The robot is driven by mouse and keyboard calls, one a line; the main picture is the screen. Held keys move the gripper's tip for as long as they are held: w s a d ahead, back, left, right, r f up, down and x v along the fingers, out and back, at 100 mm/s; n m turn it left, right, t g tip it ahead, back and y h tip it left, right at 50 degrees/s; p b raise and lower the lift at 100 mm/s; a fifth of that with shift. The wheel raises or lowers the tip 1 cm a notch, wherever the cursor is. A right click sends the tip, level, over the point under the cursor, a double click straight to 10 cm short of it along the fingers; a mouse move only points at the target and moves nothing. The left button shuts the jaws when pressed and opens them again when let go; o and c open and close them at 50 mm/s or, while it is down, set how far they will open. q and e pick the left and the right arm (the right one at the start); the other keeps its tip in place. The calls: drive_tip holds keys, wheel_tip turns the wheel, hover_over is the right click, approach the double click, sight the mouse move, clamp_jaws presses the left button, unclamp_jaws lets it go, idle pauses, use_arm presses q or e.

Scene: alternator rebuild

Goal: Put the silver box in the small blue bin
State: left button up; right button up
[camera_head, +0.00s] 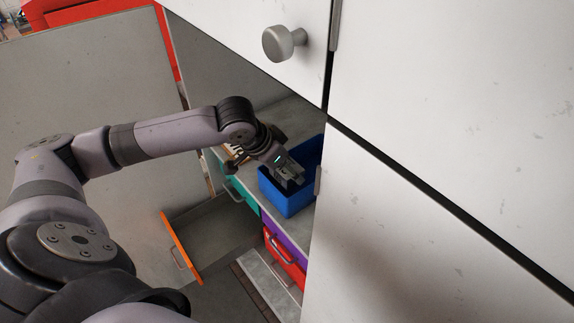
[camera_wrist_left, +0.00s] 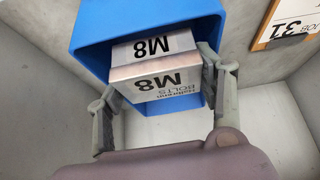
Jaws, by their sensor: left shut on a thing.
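The silver box (camera_wrist_left: 155,80), printed "M8 BOLTS", shows in the left wrist view between the two fingers of my left gripper (camera_head: 291,177). The gripper is shut on it, with one finger at each side. The box is at the mouth of the blue bin (camera_wrist_left: 185,11), with blue walls behind and beside it. I cannot tell how deep the box sits or whether it touches the bin. In the head view the blue bin (camera_head: 291,203) stands on a counter under the gripper, which hides the box there. My right gripper is not in view.
White cabinet doors (camera_head: 450,70) with a round knob (camera_head: 283,42) fill the right and cut off the bin's right side. Teal (camera_head: 237,190), purple and red drawers (camera_head: 285,262) lie below the counter. An orange-fronted drawer (camera_head: 181,246) stands open. A framed sign (camera_wrist_left: 286,22) is beside the bin.

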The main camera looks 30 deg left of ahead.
use_arm(q)
drive_tip(key=shift+d+f, duration=0.1)
drive_tip(key=shift+d, duration=0.05)
drive_tip(key=shift+f, duration=0.55)
drive_tip(key=o, duration=1.2)
drive_tip(key=shift+r, duration=0.2)
drive_tip(key=b+v, duration=0.1)
drive_tip(key=v, duration=1.1)
drive_tip(key=shift+r, duration=0.35)
